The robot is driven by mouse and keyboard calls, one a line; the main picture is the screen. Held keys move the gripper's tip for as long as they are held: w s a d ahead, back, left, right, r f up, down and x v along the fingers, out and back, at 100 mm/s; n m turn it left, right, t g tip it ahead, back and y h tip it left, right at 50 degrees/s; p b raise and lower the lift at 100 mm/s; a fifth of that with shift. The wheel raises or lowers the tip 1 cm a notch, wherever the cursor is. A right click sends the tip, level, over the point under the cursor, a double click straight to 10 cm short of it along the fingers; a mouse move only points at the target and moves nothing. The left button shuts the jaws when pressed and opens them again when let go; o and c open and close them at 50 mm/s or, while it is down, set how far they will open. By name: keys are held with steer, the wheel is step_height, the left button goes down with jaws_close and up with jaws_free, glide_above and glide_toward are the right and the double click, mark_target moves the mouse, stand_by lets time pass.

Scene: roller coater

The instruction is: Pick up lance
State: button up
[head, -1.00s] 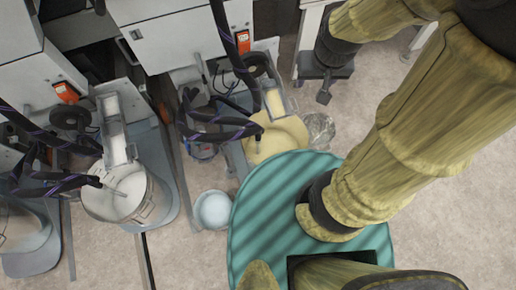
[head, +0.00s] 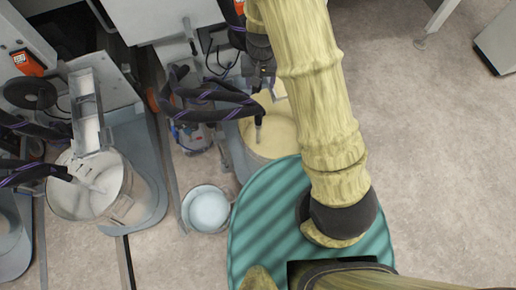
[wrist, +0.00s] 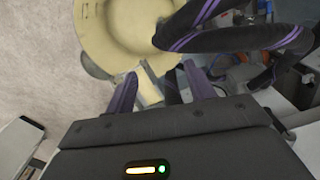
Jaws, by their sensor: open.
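The lance (head: 258,131) is a thin dark nozzle on the end of a black hose with purple stripes. It hangs into the pot of pale yellow paint (head: 279,139) in the head view. My gripper (head: 262,86) is above and behind the lance, beside the hose, partly hidden by my arm. In the wrist view my gripper (wrist: 160,68) has its two fingers apart, with no lance clearly held between them. A dark piece shows between the fingers, but I cannot tell what it is. The striped hose (wrist: 225,40) crosses just beyond the fingers.
A second hose and nozzle reach a pot of white paint (head: 85,198) at left. A small bucket (head: 207,208) stands on the floor between the pots. White machine cabinets (head: 165,22) line the back. The floor at right (head: 440,150) is clear.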

mark_target(258, 107)
steer(key=f, duration=0.1)
steer(key=a+f, duration=0.1)
steer(key=shift+w+f, duration=0.2)
steer(key=shift+f, duration=0.2)
steer(key=shift+f, duration=0.1)
step_height(258, 107, down, 12)
steer(key=b, duration=0.3)
steer(key=shift+d, duration=0.1)
steer(key=f+b, duration=0.1)
steer(key=f, duration=0.4)
steer(key=shift+s+d+f+b, duration=0.1)
steer(key=shift+s+f+b, duration=0.1)
steer(key=shift+b, duration=0.2)
steer(key=shift+r, duration=0.1)
